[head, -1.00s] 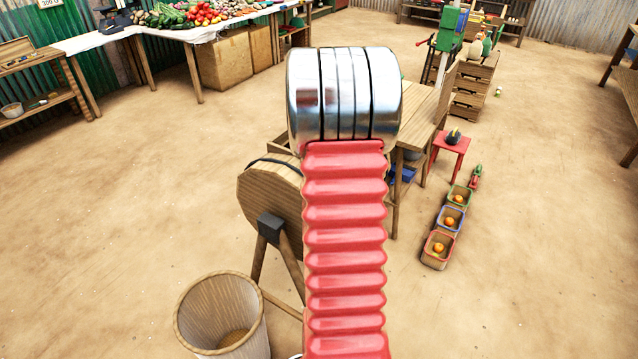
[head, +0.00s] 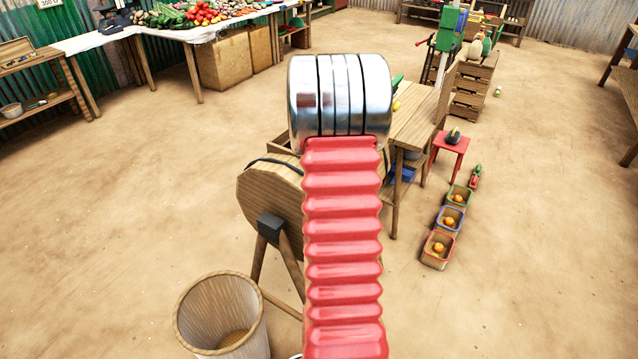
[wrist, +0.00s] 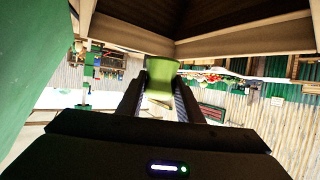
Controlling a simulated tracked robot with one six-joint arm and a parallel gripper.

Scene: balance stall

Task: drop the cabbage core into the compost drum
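The cabbage core is the light green piece (wrist: 163,68) at the centre of the wrist view. My gripper (wrist: 160,86) has one dark finger against each side of it and is shut on it. The compost drum (head: 268,205) is the wooden, flat-sided drum on legs in the head view, partly hidden behind my red and silver arm. In the wrist view, a wooden-edged dark opening (wrist: 240,20), seemingly the drum's, fills the top beyond the core. The core is apart from its edge as far as I can see. My gripper is hidden in the head view.
A wooden bin (head: 222,315) stands on the floor at front left of the drum. A wooden bench (head: 415,115) stands behind my arm, with a red stool (head: 451,146) and several small crates to its right. The floor on the left is clear.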

